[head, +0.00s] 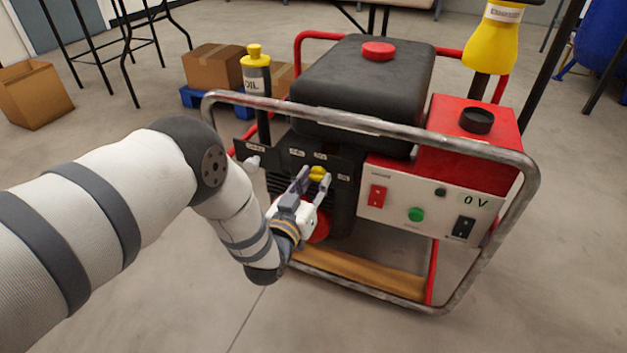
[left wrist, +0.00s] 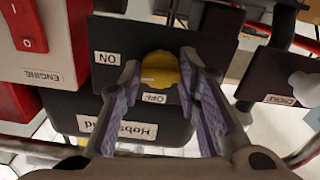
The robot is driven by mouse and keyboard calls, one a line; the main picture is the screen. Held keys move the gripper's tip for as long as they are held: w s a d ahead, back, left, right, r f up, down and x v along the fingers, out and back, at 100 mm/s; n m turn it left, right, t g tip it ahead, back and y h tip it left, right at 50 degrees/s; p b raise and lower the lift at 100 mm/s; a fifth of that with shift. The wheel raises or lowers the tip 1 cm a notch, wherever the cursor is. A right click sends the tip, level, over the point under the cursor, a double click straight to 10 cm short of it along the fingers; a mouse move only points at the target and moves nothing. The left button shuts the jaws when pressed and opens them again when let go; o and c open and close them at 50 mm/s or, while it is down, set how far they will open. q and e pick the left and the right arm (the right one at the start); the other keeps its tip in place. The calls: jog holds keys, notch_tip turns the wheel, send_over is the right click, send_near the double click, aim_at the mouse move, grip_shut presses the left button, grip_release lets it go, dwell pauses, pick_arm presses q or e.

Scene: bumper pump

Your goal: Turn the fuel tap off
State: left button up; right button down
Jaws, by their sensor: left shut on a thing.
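The fuel tap is a yellow round knob (head: 319,173) on the black front panel of the generator's engine. In the left wrist view the yellow knob (left wrist: 160,70) sits between an "ON" label (left wrist: 107,58) and an "OFF" label (left wrist: 155,98), with the picture upside down. My left gripper (head: 311,180) reaches in from the front, its two grey-purple fingers (left wrist: 163,78) on either side of the knob, shut on it. The fingers partly hide the knob's edges. I cannot tell clearly which label the knob points to. My right gripper is not in view.
The generator's tubular frame (head: 375,125) surrounds the engine, its top bar above my left wrist. A choke lever (head: 252,162) is left of the tap. Right of it is a control panel with a red engine switch (head: 377,195). An oil bottle (head: 256,75) stands behind, at left.

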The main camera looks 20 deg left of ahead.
pick_arm(q)
jog(key=n+p, duration=0.1)
jog(key=n, duration=0.7)
jog(key=shift+d, duration=0.1)
jog(key=n, duration=0.3)
jog(key=shift+n, duration=2.3)
jog(key=shift+d+n, duration=0.1)
jog(key=shift+n, duration=0.2)
jog(key=o, duration=1.1)
jog(key=shift+o, duration=0.2)
jog(key=s, duration=1.2)
jog(key=shift+a, duration=0.25)
